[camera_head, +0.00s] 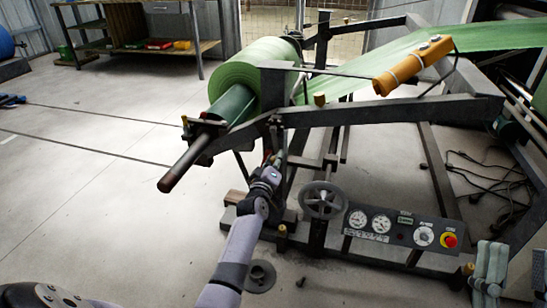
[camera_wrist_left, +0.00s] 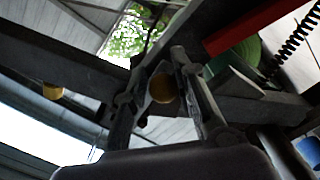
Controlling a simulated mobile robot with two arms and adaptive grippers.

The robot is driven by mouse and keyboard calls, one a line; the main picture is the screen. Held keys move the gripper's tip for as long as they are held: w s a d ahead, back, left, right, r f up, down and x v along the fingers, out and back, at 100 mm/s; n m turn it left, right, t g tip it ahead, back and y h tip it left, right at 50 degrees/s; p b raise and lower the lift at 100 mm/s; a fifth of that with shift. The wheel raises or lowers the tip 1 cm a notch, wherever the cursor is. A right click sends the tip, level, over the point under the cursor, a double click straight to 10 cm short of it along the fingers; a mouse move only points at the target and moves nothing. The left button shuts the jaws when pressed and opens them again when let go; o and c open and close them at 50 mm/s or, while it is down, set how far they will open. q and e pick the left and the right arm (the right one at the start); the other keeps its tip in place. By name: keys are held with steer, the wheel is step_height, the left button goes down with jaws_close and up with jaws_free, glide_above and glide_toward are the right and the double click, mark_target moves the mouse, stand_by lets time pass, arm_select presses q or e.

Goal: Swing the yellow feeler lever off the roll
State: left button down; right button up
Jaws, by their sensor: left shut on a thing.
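The green roll (camera_head: 248,72) sits on a dark shaft in the machine's frame. My left gripper (camera_head: 273,162) is below the near end of the roll, beside the dark frame. In the left wrist view it is shut on a round yellow knob (camera_wrist_left: 162,88), which looks like the end of the feeler lever. The rest of the lever is hidden, so I cannot tell whether it touches the roll. My right gripper (camera_head: 491,268) is at the lower right, away from the roll; its finger gap is unclear.
A handwheel (camera_head: 324,200) and a gauge panel (camera_head: 390,228) with a red button stand right of my left arm. An orange-yellow box (camera_head: 413,65) is on the upper frame. The shaft end (camera_head: 185,165) sticks out to the left. The floor at left is mostly clear, with thin lines across it.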

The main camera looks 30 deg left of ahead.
arm_select(q)
steer(key=shift+a+f+n, duration=0.1)
steer(key=shift+a+n, duration=0.05)
steer(key=shift+n, duration=0.15)
steer(key=c, duration=1.5)
jaws_free()
steer(key=shift+s+a, duration=0.1)
steer(key=shift+o, duration=0.4)
steer(key=shift+d, duration=0.25)
steer(key=v, duration=1.2)
